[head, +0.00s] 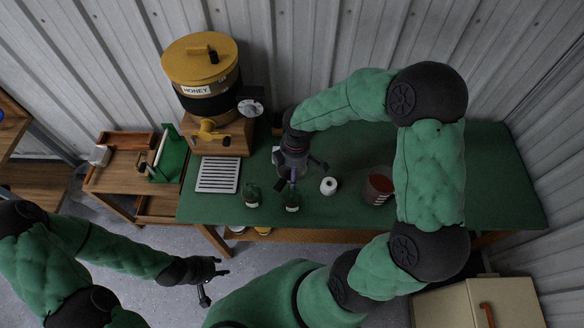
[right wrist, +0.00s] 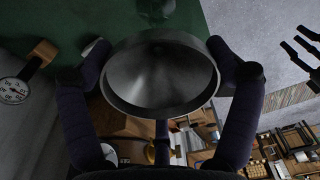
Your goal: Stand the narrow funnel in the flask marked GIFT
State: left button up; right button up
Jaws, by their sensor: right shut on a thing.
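My right gripper (head: 292,178) is shut on a grey metal funnel, above the green table near its front edge. In the right wrist view the funnel (right wrist: 160,75) sits between the fingers with its wide mouth facing the camera; its spout is hidden. Two small dark glass flasks stand near the table's front edge, a left flask (head: 251,196) and a right flask (head: 292,203). The right flask is close to the gripper. No GIFT marking is readable on either. My left gripper (head: 213,284) is open and empty, over the floor in front of the table.
A yellow and black honey tank (head: 203,85) stands at the back left, with a white slatted tray (head: 218,174) before it. The green table (head: 500,185) is clear at far right.

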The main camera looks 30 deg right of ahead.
jog(key=shift+f+b, duration=1.05)
jog(key=shift+f, duration=0.45)
jog(key=shift+f+b, duration=1.6)
jog(key=shift+f, duration=0.55)
dwell(0.9)
jog(key=o, duration=1.1)
jog(key=shift+o, duration=0.2)
jog(key=shift+r, duration=0.1)
jog(key=shift+s+d+r+p, duration=0.1)
jog(key=shift+r+p, duration=1.2)
jog(key=shift+r, duration=0.2)
jog(key=shift+d+r+p, duration=0.1)
jog(key=shift+r+p, duration=1.15)
jog(key=shift+r, duration=0.2)
